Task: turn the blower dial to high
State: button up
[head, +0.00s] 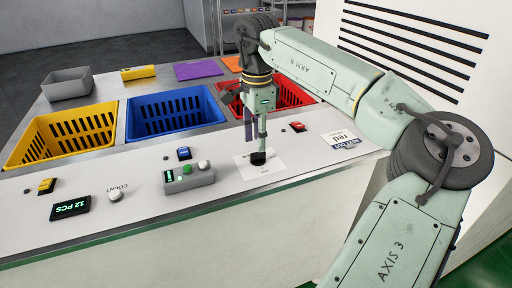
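My gripper (257,146) points down over a white label card (272,167) on the counter, right of the grey control box. A small black piece (258,158) shows at the fingertips over the card; I cannot tell whether it is a dial or a fingertip pad. Whether the fingers are open or shut is unclear. The grey control box (190,180) has a small green display, a green button (187,169) and a pale round knob (204,165). Another pale knob (115,196) stands by the word COUNT. No marking that reads blower or high is legible.
Yellow (62,161), blue (175,129) and red (311,97) crates line the counter's back. A black display reading 12 PCS (70,207) and yellow (46,185), blue (184,154) and red (297,127) switches sit on the counter. A white vented cabinet (480,110) stands right.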

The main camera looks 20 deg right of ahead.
aim_at(256, 153)
jog(key=shift+f, duration=2.2)
jog(key=shift+c, duration=0.2)
jog(key=shift+a, duration=0.1)
grip_shut()
